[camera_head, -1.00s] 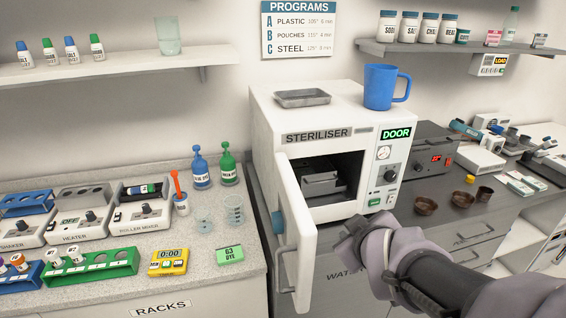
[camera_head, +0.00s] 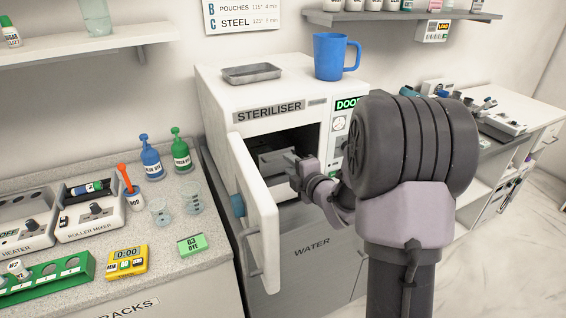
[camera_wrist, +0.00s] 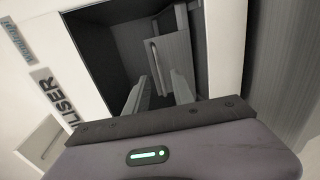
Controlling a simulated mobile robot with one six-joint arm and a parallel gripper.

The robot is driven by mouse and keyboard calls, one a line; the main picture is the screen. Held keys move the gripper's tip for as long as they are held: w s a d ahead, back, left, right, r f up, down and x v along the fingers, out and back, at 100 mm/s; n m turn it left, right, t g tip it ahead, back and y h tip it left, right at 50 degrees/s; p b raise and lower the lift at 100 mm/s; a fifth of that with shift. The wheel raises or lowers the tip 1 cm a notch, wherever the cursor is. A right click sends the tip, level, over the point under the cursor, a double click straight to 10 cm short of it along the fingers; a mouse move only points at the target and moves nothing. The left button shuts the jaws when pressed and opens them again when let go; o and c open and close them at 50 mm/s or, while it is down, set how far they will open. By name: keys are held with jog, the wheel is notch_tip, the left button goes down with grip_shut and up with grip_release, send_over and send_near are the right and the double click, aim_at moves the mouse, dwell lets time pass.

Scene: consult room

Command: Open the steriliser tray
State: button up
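The white steriliser (camera_head: 222,95) stands on the counter with its door (camera_head: 250,205) swung wide open to the left. Inside the dark chamber is a grey metal tray (camera_head: 270,160), partly hidden by my gripper. The wrist view shows the tray (camera_wrist: 174,48) with a slim upright handle (camera_wrist: 155,66) on its front. My gripper (camera_head: 290,160) is at the chamber opening, pointed at the tray. In the wrist view its two fingers (camera_wrist: 158,92) are apart, with the tray's front and handle beyond the gap. I cannot tell whether they touch it.
A blue mug (camera_head: 329,58) and a shallow metal dish (camera_head: 254,73) stand on the steriliser. The open door stands close to the left of my arm. Dye bottles (camera_head: 151,160), beakers and a yellow timer (camera_head: 127,262) are on the left counter. Wall shelves run above.

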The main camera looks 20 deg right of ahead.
jog(key=x, duration=0.4)
jog(key=shift+w, duration=0.2)
grip_shut()
dwell(1.2)
